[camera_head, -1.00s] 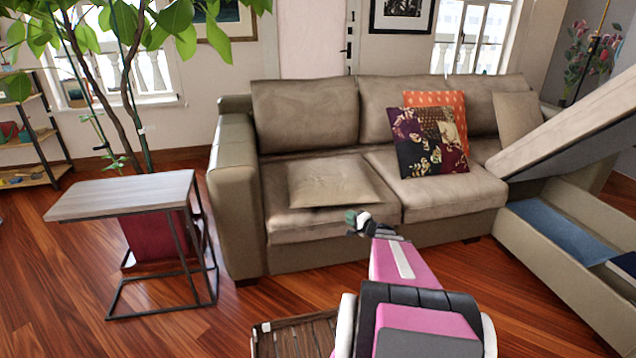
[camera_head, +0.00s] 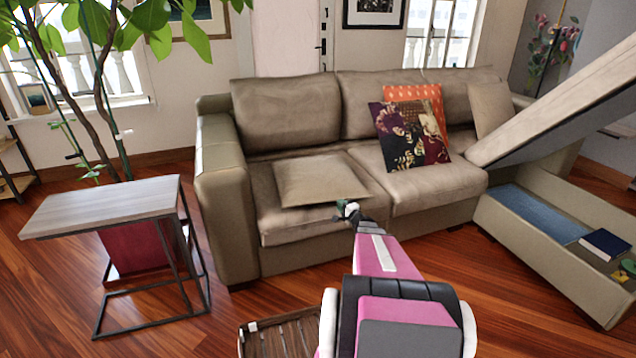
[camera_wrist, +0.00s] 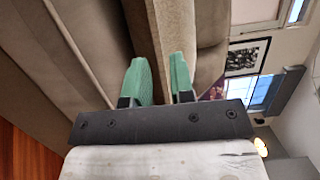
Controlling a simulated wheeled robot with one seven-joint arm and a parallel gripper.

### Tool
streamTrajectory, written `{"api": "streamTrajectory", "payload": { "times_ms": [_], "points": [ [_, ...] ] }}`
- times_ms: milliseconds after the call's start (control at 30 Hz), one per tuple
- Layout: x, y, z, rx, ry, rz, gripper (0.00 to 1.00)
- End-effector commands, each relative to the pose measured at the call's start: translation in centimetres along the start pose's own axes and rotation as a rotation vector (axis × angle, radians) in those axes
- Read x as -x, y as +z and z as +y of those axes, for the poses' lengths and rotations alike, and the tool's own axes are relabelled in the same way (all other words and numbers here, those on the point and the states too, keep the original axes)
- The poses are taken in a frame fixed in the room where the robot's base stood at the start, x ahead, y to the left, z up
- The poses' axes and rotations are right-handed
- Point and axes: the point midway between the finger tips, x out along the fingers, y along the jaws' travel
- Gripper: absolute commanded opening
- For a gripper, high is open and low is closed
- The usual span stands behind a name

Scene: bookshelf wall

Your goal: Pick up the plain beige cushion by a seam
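A plain beige cushion (camera_head: 318,178) lies flat on the left seat of the beige sofa (camera_head: 285,232). My gripper (camera_head: 347,208) is at the cushion's front edge, near its right corner. In the wrist view my gripper (camera_wrist: 159,80) has two green fingers, apart, with a visible gap between them. The cushion's edge (camera_wrist: 172,25) shows beyond and between the fingers, with a seam line along it. I cannot tell whether either finger touches it. Another plain beige cushion (camera_head: 492,106) leans upright at the sofa's right end.
A patterned cushion (camera_head: 410,136) and an orange cushion (camera_head: 428,97) lean on the backrest. A raised panel (camera_head: 560,105) slants above an open storage compartment (camera_head: 535,222) at right. A side table (camera_head: 100,203) stands left. A slatted wooden item (camera_head: 285,336) lies on the floor.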

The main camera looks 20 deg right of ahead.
Motion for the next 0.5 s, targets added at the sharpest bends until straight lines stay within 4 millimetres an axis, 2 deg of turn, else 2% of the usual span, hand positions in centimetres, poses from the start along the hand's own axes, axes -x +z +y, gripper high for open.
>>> {"api": "streamTrajectory", "payload": {
  "times_ms": [300,500],
  "points": [
    [-4.2,0.1,0.3,0.001,0.000,-0.002,0.22],
    [-4.9,0.2,0.2,0.001,0.000,-0.001,0.22]
  ]
}}
